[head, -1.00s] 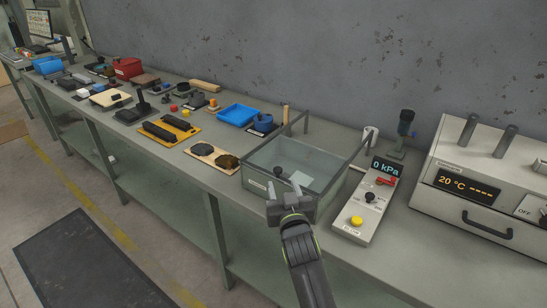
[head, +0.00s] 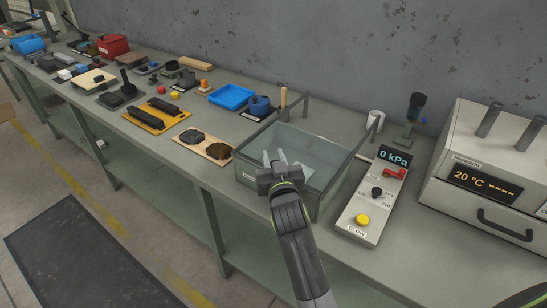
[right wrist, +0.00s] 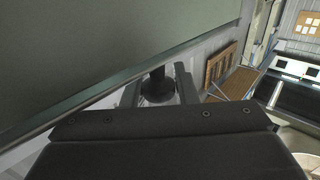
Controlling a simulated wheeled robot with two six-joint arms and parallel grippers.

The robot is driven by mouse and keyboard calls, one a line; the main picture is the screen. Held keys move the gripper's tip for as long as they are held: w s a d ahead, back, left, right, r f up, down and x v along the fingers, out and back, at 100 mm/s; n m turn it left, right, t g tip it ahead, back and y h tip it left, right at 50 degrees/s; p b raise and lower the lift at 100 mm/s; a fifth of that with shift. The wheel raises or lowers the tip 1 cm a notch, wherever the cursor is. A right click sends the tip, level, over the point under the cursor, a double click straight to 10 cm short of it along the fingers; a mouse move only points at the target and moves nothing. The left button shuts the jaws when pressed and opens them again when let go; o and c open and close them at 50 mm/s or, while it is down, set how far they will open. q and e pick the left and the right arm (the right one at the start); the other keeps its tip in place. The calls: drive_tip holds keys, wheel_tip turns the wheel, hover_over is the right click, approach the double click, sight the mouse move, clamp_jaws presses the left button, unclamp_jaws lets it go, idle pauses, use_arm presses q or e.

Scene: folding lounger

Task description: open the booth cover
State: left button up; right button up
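The booth is a clear box (head: 330,180) with glass-like walls and a grey frame, standing on the bench. Whether its cover lies flat or tilted I cannot tell. My right gripper (head: 275,157) is over the box's front left part, fingers pointing away from me. In the right wrist view its fingers (right wrist: 158,88) are apart, with a dark round knob-like part (right wrist: 157,92) between or just beyond them. Contact cannot be told. A greenish pane with a metal edge (right wrist: 110,45) fills the upper left of that view. My left gripper is not in view.
A control panel (head: 350,225) with a 0 kPa display, red switch and yellow button stands right of the box. An oven-like unit (head: 460,200) is farther right. Left of the box are a board with dark patches (head: 219,152) and a blue tray (head: 231,98).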

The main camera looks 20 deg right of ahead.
sight(284, 149)
drive_tip(key=shift+f, duration=0.1)
clamp_jaws()
drive_tip(key=shift+w+d+b, duration=0.3)
drive_tip(key=shift+w+d, duration=0.45)
drive_tip(key=shift+d, duration=0.2)
drive_tip(key=shift+w+d+b, duration=0.3)
drive_tip(key=shift+w+d, duration=0.4)
drive_tip(key=shift+d, duration=0.25)
drive_tip(key=o, duration=0.6)
unclamp_jaws()
drive_tip(key=shift+a, duration=0.1)
drive_tip(key=shift+c, duration=0.2)
